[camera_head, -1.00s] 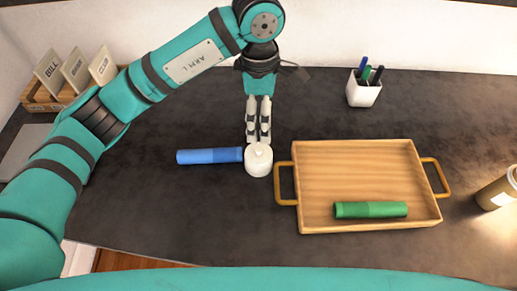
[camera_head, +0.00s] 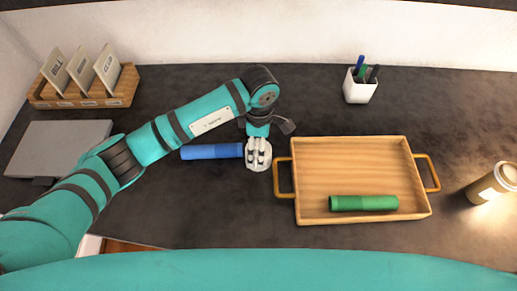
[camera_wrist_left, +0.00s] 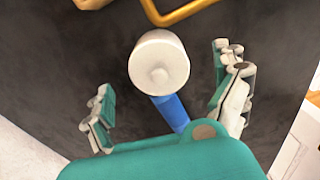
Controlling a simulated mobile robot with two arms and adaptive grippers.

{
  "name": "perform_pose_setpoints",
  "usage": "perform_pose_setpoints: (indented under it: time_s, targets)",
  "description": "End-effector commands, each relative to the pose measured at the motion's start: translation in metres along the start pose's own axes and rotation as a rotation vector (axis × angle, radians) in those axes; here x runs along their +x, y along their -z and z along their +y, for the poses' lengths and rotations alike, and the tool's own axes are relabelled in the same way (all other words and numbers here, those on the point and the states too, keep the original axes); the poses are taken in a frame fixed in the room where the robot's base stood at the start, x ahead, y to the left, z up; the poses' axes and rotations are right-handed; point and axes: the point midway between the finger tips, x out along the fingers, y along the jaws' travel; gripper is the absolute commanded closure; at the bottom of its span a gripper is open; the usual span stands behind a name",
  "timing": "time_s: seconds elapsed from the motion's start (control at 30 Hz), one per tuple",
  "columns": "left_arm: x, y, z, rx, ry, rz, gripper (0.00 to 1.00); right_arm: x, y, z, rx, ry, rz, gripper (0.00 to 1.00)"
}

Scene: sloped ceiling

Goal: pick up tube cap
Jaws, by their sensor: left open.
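The white round cap (camera_head: 259,168) with a small knob on top is on the dark table, at the right end of the blue tube (camera_head: 208,152). In the left wrist view the cap (camera_wrist_left: 152,60) is in front of the spread fingers, with part of the blue tube (camera_wrist_left: 172,112) behind it. My left gripper (camera_head: 258,151) is open over the cap and partly hides it in the head view. Its fingers stand apart on either side, with a gap to the cap in the wrist view. My right gripper is not in view.
A wooden tray (camera_head: 354,145) with gold handles stands right of the cap, its left handle (camera_head: 283,194) close by. It holds a green tube (camera_head: 363,203). A white pen cup (camera_head: 359,92), a card holder (camera_head: 85,101), a grey laptop-like slab (camera_head: 58,147) and a paper cup (camera_head: 493,183) stand farther off.

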Motion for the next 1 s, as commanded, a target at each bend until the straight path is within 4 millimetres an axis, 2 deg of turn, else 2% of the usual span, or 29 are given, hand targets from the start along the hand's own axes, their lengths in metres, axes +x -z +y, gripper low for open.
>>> perform_pose_setpoints:
  time_s: [0.07,0.2,0.5,0.83,1.0]
  targets:
    - [0.010,-0.002,0.000,-0.002,0.006,0.000,0.02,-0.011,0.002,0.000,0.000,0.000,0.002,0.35]
    - [0.028,-0.001,0.001,-0.002,0.003,-0.002,0.02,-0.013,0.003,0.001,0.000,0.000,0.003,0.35]
    - [0.033,-0.001,0.002,0.000,0.000,-0.001,0.03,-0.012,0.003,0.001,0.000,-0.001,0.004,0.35]
    - [0.032,-0.001,0.002,0.000,0.000,-0.001,0.47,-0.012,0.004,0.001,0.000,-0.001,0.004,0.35]
    - [0.032,-0.001,0.002,0.000,0.000,-0.001,0.49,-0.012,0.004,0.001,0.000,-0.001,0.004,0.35]
